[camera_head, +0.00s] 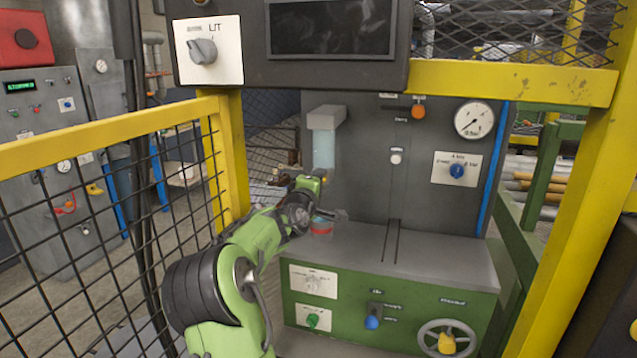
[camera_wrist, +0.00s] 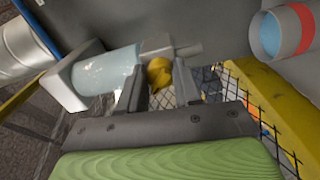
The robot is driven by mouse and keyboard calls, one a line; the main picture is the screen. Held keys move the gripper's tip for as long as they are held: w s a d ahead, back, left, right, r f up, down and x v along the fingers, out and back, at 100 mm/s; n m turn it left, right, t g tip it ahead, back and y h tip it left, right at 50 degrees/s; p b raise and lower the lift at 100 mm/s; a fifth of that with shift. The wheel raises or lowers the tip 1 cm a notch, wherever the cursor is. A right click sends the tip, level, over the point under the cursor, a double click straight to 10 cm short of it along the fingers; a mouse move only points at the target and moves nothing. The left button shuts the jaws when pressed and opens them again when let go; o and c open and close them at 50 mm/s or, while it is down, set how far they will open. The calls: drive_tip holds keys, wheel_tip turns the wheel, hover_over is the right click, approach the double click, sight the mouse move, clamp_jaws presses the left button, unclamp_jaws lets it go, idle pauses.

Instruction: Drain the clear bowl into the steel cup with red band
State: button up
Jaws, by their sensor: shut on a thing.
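The clear bowl (camera_head: 324,150) is a pale blue see-through cylinder hanging under a grey block on the machine's back panel. In the wrist view the bowl (camera_wrist: 108,70) lies left of a grey collar and a yellow knob (camera_wrist: 159,72). My gripper (camera_wrist: 160,80) has its fingers on either side of this knob and is shut on it; in the head view my gripper (camera_head: 322,180) is just under the bowl. The steel cup with red band (camera_head: 321,227) stands on the grey ledge below, partly hidden by my arm. The wrist view shows the cup (camera_wrist: 298,28) with a blue inside.
A yellow rail with mesh (camera_head: 110,128) stands to the left, and a yellow post (camera_head: 570,210) to the right. The grey ledge (camera_head: 440,262) is clear right of the cup. A gauge (camera_head: 474,119) and several knobs are on the panel.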

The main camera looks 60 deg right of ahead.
drive_tip(key=shift+f, duration=0.1)
drive_tip(key=o, duration=1)
drive_tip(key=shift+o, duration=0.2)
drive_tip(key=s+a, duration=0.2)
drive_tip(key=a, duration=1.3)
drive_tip(key=shift+s+a+b, duration=0.2)
drive_tip(key=shift+a+b, duration=0.1)
drive_tip(key=shift+b, duration=0.05)
